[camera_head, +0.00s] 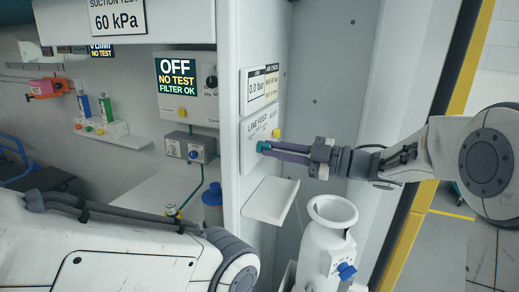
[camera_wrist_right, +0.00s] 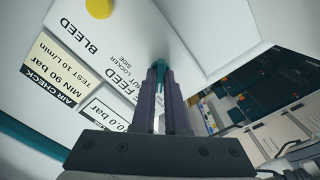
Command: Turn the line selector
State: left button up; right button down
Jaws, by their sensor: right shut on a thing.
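The line selector is a small teal knob (camera_head: 262,146) on the white line feed panel (camera_head: 250,158) of the upright wall. My right gripper (camera_head: 270,149) reaches in from the right, and its fingers are shut on the knob. In the right wrist view, the teal of the knob (camera_wrist_right: 160,66) shows between the fingertips of the gripper (camera_wrist_right: 159,75), beside printed "FEED" and "LOCKER SIDE" text. The fingers hide most of the knob, so I cannot tell its setting. My left arm crosses the lower left of the head view; its gripper is out of view.
A yellow button (camera_head: 277,133) sits just above the knob, beside "BLEED" text in the wrist view. A gauge panel (camera_head: 262,87) reads 0.0 bar. A small white shelf (camera_head: 270,201) juts out below, and a white bottle-like vessel (camera_head: 325,245) stands under my right forearm.

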jog(key=shift+r, duration=0.3)
jog(key=c, duration=0.9)
grip_release()
jog(key=shift+c, duration=0.2)
jog(key=shift+f, duration=0.15)
jog(key=shift+d, duration=0.1)
jog(key=b+v, duration=0.1)
jog(key=v, duration=0.9)
jog(key=shift+b, duration=0.4)
